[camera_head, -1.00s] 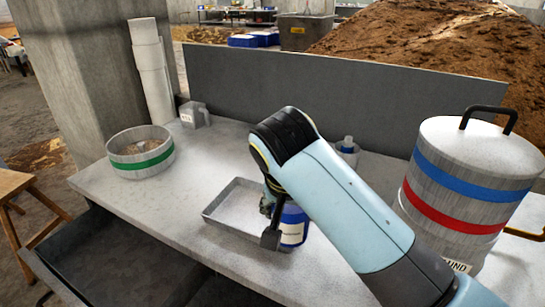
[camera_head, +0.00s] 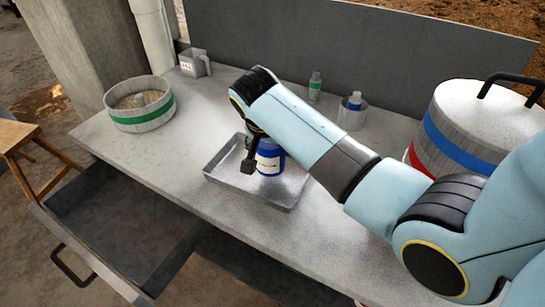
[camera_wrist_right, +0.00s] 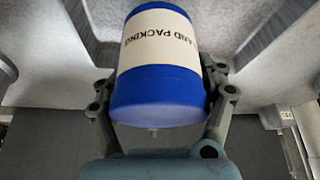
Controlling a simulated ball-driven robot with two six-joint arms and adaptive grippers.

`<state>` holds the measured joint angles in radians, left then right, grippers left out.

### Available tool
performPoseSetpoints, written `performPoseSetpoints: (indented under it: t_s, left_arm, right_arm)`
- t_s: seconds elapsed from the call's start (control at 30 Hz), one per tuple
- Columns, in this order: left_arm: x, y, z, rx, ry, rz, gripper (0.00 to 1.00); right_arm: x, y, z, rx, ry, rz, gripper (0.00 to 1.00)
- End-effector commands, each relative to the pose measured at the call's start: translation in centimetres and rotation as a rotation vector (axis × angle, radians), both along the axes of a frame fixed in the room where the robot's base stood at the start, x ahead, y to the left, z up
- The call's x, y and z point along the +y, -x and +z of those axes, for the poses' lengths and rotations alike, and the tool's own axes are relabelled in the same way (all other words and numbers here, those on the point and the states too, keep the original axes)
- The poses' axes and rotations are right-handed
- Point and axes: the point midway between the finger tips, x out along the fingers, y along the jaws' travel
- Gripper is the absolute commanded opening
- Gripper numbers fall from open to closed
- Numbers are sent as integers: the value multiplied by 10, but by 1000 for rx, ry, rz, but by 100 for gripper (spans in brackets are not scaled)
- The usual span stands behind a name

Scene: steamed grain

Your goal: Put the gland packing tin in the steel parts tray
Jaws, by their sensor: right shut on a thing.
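The gland packing tin (camera_head: 270,160) is blue with a cream label. It also shows large and close in the right wrist view (camera_wrist_right: 160,45), where the label reads "AND PACKING". My right gripper (camera_head: 257,160) is shut on it, with one finger on each side of the tin in the wrist view (camera_wrist_right: 160,85). The steel parts tray (camera_head: 216,163) is a shallow grey rectangle on the bench. The tin is within the tray's outline, over its floor; I cannot tell whether its base touches. My arm covers part of the tray's far right side. My left gripper is out of view.
A large banded drum (camera_head: 462,125) stands right. An open drawer (camera_head: 120,215) juts out in front.

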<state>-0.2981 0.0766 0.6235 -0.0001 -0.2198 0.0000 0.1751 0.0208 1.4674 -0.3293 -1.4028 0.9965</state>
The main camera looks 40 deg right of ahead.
Motion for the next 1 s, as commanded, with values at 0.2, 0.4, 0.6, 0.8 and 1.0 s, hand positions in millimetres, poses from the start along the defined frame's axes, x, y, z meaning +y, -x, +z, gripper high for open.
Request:
performPoseSetpoints:
  t_s: [0.2, 0.4, 0.6, 0.8, 1.0]
  left_arm:
    - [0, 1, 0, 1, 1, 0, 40]
    - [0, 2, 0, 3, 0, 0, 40]
    - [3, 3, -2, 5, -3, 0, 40]
    - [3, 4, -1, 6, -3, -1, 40]
    - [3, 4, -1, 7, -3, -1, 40]
  right_arm:
    - [0, 1, -31, 2, 0, 0, 25]
    - [0, 1, -35, 0, 0, -1, 25]
    - [0, 1, -38, 0, 0, 0, 25]
    - [0, 1, -38, 1, 0, 0, 94]
    - [0, 1, -38, 1, 0, 0, 100]
